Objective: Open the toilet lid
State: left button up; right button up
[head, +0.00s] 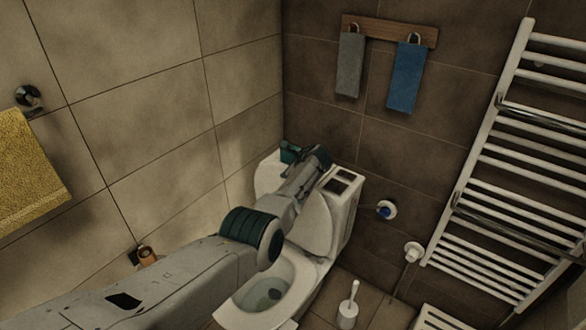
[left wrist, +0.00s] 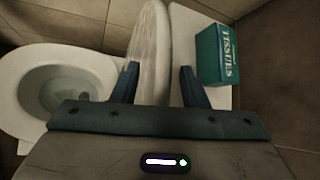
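The toilet lid (head: 313,224) stands raised, nearly upright, against the tank side of the toilet. The open bowl (head: 284,279) shows below and in front of it. In the left wrist view the lid (left wrist: 151,35) is seen edge-on, with the bowl (left wrist: 62,88) to its left. My left gripper (left wrist: 159,76) is open, with its fingers apart on either side of the lid's edge; I cannot tell whether they touch it. In the head view my left arm reaches over the toilet and hides part of the lid and tank. My right gripper is not in view.
A teal tissue box (left wrist: 217,55) sits on the tank, close to the right finger. A towel radiator (head: 510,165) is on the right wall. A toilet brush (head: 348,308) stands right of the bowl. Two towels (head: 405,78) hang above; a yellow towel (head: 28,165) hangs left.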

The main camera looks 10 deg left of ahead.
pick_arm(q)
jog(key=shift+s+d+r+p, duration=0.3)
jog(key=shift+d+r+p, duration=0.1)
jog(key=shift+r+p, duration=0.05)
jog(key=v, duration=0.9)
jog(key=shift+s, duration=0.15)
jog(key=shift+d, duration=0.1)
